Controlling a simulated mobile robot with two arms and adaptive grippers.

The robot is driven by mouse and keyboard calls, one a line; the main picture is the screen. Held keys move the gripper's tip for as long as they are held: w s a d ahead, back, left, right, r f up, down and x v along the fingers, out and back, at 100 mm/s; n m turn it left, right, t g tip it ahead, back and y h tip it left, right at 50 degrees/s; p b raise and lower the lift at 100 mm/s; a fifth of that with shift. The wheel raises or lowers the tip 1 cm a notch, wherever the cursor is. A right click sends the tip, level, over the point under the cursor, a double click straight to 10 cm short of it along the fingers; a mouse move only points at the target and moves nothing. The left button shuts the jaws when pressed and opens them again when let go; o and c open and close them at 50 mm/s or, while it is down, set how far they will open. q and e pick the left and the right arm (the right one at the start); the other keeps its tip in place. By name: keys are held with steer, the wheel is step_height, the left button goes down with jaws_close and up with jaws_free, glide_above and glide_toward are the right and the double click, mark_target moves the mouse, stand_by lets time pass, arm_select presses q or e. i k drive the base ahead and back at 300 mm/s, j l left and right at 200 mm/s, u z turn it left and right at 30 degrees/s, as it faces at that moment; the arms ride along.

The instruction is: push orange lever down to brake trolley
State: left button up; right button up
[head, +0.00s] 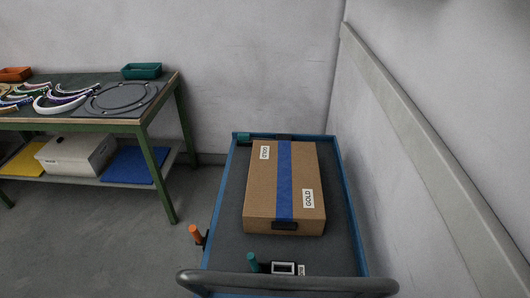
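The trolley (231,208) has a blue-edged dark deck and a grey push handle (290,283) across its near end. The orange lever (195,233) stands at the trolley's left side near the handle, on a dark mount, tilted a little to the left with its orange end up. A cardboard box (262,190) with a blue strip and white "GOLD" labels lies on the deck. Neither of my grippers shows in the head view.
A teal peg (252,262) and a small white-framed part (284,268) sit near the handle. A green-legged table (158,142) with arc pieces stands at the left. A wall rail (430,145) runs along the right. Floor left of the trolley is clear.

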mark_target(193, 230)
steer(key=j+z, duration=0.15)
steer(key=j, duration=0.35)
steer(key=k+j+z, duration=0.1)
steer(key=j, duration=0.4)
steer(key=k+j+z, duration=0.15)
steer(key=j, duration=0.3)
steer(key=k+j+z, duration=0.1)
steer(key=j, duration=0.4)
